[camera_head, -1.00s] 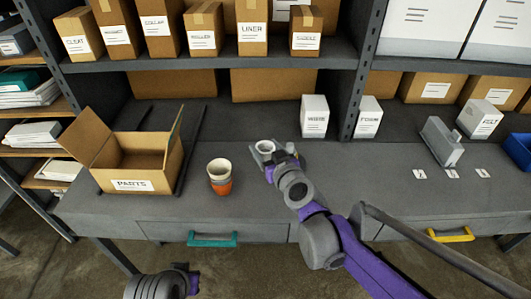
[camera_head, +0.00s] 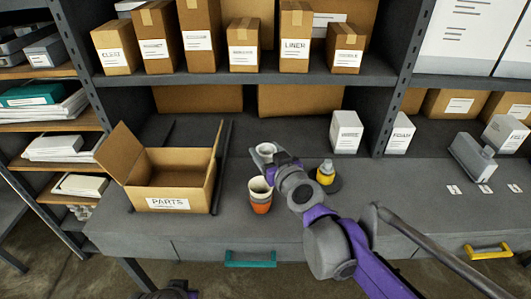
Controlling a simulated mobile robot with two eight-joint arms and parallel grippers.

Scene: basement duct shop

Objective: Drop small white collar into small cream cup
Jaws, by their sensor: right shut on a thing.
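The small white collar (camera_head: 266,149) is a pale ring held between the jaws of my right gripper (camera_head: 264,153). The gripper is shut on it, above the bench and just behind the cup in the picture. The small cream cup (camera_head: 260,184) stands upright on the grey bench, seemingly nested in an orange cup (camera_head: 261,206). My gripper's wrist is close to the cup's right side in the picture; whether they touch I cannot tell. Only a bit of my left arm shows at the bottom edge; its gripper is out of view.
An open cardboard parts box (camera_head: 168,182) stands left of the cup. A yellow-and-grey item (camera_head: 325,173) on a dark disc stands right of my right wrist. White boxes (camera_head: 346,132) stand at the back by the shelf post. The bench front between box and cup is clear.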

